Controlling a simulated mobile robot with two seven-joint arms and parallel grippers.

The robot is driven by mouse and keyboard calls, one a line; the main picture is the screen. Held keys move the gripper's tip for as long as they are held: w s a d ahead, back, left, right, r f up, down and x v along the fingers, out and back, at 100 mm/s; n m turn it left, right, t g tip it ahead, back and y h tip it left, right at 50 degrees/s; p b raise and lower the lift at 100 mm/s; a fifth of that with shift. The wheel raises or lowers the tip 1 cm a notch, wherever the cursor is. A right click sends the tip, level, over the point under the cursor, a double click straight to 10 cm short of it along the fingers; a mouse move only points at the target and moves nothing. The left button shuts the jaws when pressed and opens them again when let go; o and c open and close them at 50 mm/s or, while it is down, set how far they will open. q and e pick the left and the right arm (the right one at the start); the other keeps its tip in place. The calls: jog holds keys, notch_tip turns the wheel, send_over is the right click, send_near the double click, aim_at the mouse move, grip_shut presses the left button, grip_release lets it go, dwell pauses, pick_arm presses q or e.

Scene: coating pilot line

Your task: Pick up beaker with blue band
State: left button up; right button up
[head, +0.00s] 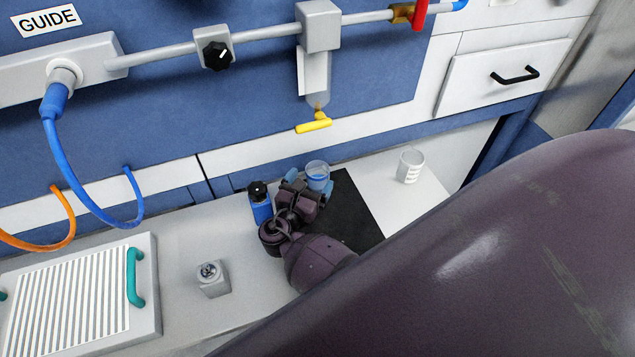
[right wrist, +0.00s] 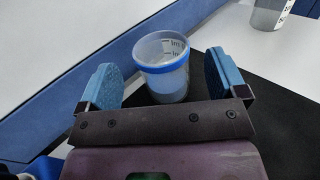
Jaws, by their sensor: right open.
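The beaker with the blue band (head: 317,173) stands upright at the back left of a black mat in the head view. It is clear, with a blue band at its rim, and it also shows in the right wrist view (right wrist: 161,68). My right gripper (head: 305,188) is open, with its two blue finger pads (right wrist: 170,80) to the left and right of the beaker. Gaps show between the pads and the beaker. My left gripper is not in view.
A blue bottle with a black cap (head: 260,203) stands close left of my right gripper. Another beaker without a blue band (head: 410,166) stands to the right, off the black mat (head: 352,213). A yellow-handled tap (head: 314,123) hangs above. A small grey block (head: 212,279) is at front left.

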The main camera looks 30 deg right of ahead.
aim_at(318, 169)
jog(key=x, duration=0.4)
jog(key=shift+w+d, duration=0.15)
jog(key=shift+d, duration=0.15)
jog(key=c, duration=1.3)
jog(key=shift+r+p, duration=0.15)
jog(key=shift+p, duration=0.15)
